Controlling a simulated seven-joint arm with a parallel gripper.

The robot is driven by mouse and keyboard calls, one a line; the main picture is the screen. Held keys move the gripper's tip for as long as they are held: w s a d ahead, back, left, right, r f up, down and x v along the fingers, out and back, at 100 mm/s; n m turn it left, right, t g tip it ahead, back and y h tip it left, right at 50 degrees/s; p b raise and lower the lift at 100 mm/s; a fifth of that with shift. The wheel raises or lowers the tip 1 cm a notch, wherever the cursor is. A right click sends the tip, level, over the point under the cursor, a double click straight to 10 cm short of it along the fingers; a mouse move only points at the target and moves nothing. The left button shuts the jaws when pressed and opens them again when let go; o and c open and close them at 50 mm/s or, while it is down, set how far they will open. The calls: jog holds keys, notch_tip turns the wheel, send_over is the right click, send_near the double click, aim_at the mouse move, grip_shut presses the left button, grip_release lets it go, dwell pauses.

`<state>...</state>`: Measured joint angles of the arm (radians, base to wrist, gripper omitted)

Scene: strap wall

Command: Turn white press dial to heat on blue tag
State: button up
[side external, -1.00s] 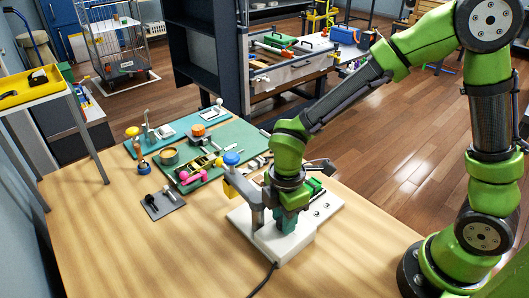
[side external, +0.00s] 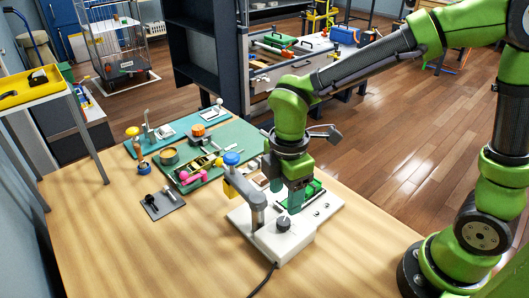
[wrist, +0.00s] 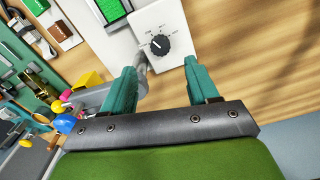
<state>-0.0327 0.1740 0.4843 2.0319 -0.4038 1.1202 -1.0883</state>
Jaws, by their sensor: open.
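The white press (side external: 300,241) stands on the wooden table, with a grey post at its left. Its black dial (side external: 283,225) sits near the front of the base. The dial also shows in the wrist view (wrist: 160,45), with a white pointer line toward its upper left and small dark marks around it. I cannot make out a blue tag by the dial. My gripper (side external: 296,207) hangs above the press, just behind and right of the dial. In the wrist view its two teal fingers (wrist: 160,72) are apart and empty, with the dial beyond the gap.
Green mats (side external: 235,135) with several tools lie behind, and a grey plate (side external: 163,205) is at left. The front left table is clear.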

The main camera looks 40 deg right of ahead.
notch_tip(320, 180, up, 9)
jog(key=shift+r, duration=0.2)
dwell(0.3)
